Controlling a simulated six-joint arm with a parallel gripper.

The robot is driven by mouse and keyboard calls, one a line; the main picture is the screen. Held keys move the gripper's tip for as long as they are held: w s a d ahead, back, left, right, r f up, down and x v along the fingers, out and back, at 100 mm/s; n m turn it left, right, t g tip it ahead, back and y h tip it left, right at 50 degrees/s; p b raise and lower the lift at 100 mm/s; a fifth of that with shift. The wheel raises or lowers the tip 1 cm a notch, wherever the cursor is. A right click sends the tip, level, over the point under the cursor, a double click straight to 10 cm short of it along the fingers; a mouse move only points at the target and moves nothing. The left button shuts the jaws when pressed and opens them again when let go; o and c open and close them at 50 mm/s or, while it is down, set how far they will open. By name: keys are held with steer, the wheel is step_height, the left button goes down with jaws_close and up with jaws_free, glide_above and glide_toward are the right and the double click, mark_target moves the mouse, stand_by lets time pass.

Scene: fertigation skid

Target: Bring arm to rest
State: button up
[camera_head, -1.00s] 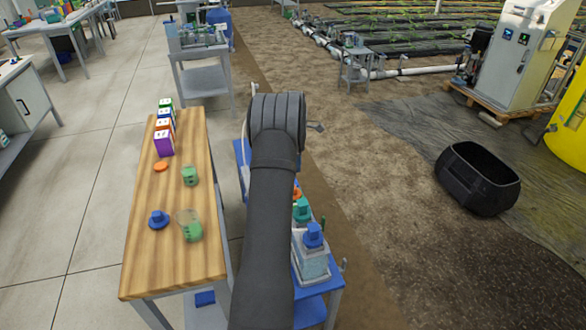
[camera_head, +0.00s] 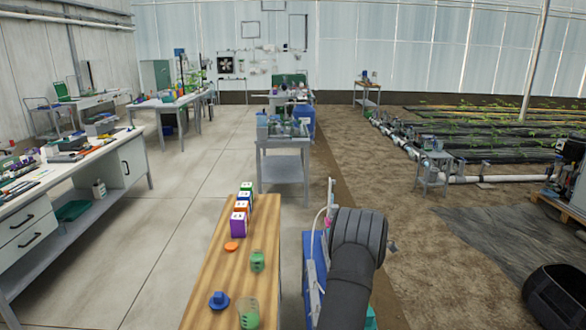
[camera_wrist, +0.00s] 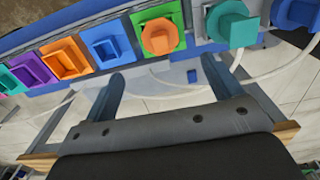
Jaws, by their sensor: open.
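My arm (camera_head: 352,270) reaches up in front of the blue skid in the head view, its dark wrist end (camera_head: 358,235) over the skid. The gripper's fingers are hidden there. In the wrist view my gripper (camera_wrist: 160,85) is open, with two grey-blue fingers wide apart and nothing between them. Beyond the fingertips is a row of coloured fittings: a purple square one (camera_wrist: 35,70), an orange square one (camera_wrist: 65,57), a blue square one (camera_wrist: 106,47), an orange knob (camera_wrist: 160,36) and a teal knob (camera_wrist: 232,25). I cannot tell whether the fingers touch the rail.
Left of my arm, a wooden bench (camera_head: 215,290) bears coloured boxes (camera_head: 239,224), an orange disc (camera_head: 231,246), a green cup (camera_head: 257,261), a clear cup with green (camera_head: 248,314) and a blue piece (camera_head: 218,300). A black bin (camera_head: 556,296) stands right. Pale hoses cross below the fittings.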

step_height(320, 180, down, 11)
steer(key=shift+f, duration=0.1)
steer(key=shift+r, duration=0.5)
